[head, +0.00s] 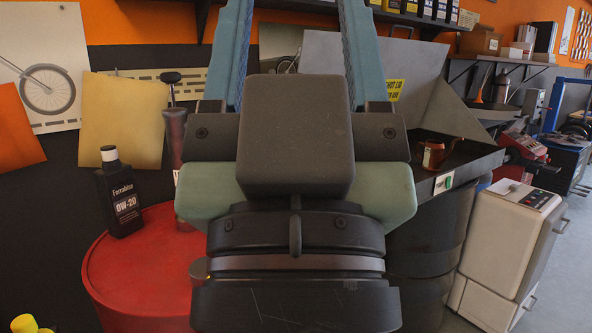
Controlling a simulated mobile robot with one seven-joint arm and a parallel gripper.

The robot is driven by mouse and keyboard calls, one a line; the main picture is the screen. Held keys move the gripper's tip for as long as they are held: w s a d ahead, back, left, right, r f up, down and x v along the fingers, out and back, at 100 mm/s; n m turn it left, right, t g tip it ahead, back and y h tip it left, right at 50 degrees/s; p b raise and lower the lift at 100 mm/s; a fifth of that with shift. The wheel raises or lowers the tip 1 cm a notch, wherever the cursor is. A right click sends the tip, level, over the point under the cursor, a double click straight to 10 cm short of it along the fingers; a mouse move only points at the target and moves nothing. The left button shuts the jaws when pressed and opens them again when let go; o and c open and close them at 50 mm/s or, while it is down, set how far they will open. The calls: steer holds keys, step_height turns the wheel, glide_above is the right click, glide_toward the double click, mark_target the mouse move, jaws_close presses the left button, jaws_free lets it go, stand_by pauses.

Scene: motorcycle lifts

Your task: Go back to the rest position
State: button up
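My gripper (297,30) fills the middle of the head view, pointing up and away from the camera. Its two long teal fingers stand wide apart, with nothing seen between them in the visible part. The fingertips run out past the top edge of the picture. The dark wrist housing and a black box at the gripper's base hide the scene behind them. The rest of my arm is not seen, so its overall pose cannot be told.
A red drum (140,275) at left carries a black oil bottle (118,197). At right, a dark drum with a black tray (455,160) holds a copper oil can (436,153). A white cabinet (510,235) stands beside it. Clear floor (568,285) shows at far right.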

step_height(320, 180, up, 15)
steer(key=p, duration=1.2)
steer(key=shift+f, duration=0.1)
